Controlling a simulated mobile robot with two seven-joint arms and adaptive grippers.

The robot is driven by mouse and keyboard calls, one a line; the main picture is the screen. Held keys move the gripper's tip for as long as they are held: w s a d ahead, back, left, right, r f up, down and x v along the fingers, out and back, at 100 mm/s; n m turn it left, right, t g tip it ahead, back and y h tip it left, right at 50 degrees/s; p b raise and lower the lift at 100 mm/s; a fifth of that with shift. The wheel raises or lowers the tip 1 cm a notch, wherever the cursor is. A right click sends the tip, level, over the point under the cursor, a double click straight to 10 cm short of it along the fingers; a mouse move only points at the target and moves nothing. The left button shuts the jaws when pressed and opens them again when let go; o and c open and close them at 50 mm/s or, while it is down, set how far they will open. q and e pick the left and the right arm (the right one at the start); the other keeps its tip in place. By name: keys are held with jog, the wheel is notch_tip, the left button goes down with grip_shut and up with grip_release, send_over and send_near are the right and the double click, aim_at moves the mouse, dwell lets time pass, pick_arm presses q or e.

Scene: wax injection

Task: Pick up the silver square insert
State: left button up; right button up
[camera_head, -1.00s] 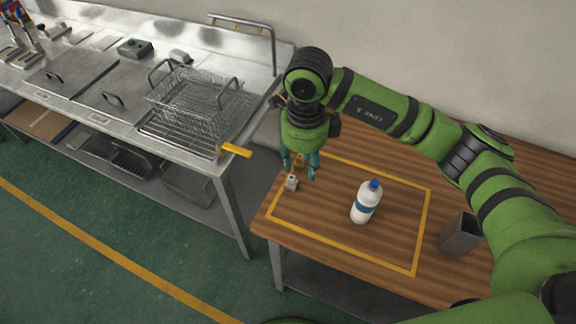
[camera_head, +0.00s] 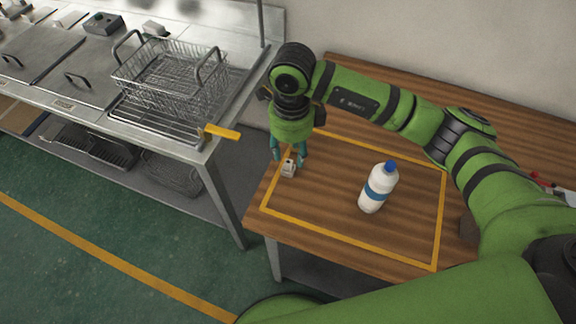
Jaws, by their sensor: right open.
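The silver square insert (camera_head: 288,168) is a small grey block on the wooden table, at the far left part of the yellow taped rectangle. My right gripper (camera_head: 289,158) points down over it, with its teal fingers apart. The insert shows between or just in front of the fingers; I cannot tell whether they touch it. My left gripper is not in view.
A white bottle with a blue cap (camera_head: 378,187) stands inside the yellow rectangle on the wooden table (camera_head: 330,253). A steel counter (camera_head: 50,75) with a wire basket (camera_head: 172,80) and a yellow handle (camera_head: 222,132) is at the left. Table between insert and bottle is clear.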

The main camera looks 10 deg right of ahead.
aim_at(288, 162)
jog(key=f, duration=0.1)
jog(key=f+p, duration=0.1)
jog(key=f, duration=0.1)
jog(key=shift+w+a+f+p, duration=0.1)
jog(key=shift+a+f+p, duration=0.2)
jog(key=shift+p, duration=0.1)
jog(key=shift+f, duration=0.55)
grip_shut()
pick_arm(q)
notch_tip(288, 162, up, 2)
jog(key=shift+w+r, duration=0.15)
pick_arm(e)
jog(key=shift+r, duration=0.1)
